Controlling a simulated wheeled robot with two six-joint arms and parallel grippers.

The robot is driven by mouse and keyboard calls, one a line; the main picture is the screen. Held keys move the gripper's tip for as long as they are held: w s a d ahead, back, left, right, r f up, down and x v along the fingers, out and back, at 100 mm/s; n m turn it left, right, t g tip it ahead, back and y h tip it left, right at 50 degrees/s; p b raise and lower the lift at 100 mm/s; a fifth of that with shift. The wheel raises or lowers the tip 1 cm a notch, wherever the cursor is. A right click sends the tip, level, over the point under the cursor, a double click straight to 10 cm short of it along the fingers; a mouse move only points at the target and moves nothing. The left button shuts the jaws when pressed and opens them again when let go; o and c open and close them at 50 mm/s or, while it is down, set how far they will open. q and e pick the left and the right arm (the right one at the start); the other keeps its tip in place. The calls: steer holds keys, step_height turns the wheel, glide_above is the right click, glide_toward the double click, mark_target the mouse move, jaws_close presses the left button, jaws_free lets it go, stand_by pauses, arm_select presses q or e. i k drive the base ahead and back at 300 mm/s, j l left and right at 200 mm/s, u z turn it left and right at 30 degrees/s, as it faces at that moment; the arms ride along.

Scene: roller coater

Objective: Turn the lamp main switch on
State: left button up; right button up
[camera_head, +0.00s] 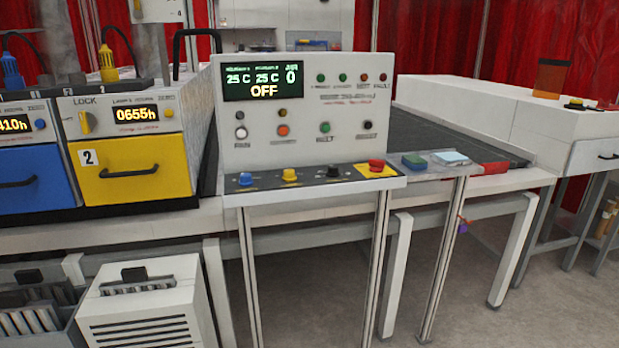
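The white control panel (305,140) stands upright in the middle of the view. Its display (263,82) reads "25 C", "25 C", "0" and "OFF". On the sloped strip below are a blue knob (245,179), a yellow knob (290,175), a black knob (333,172) and a red button (376,165) on a yellow plate. A white button (241,132) and an orange button (283,131) are on the panel's face. The small labels are too blurred to show which control is the lamp main switch. Neither of my grippers is in view.
Left stand a yellow lamp drawer unit (135,168) marked "2", reading "0655h", with a yellow lock knob (88,123), and a blue drawer unit (30,178). A dark conveyor (430,135) runs behind the panel. Space before the panel is clear.

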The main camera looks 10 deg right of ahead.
mark_target(377, 165)
steer(key=i+l+z, duration=0.55)
steer(key=z, duration=0.25)
steer(key=i+j, duration=0.05)
steer(key=i, duration=0.05)
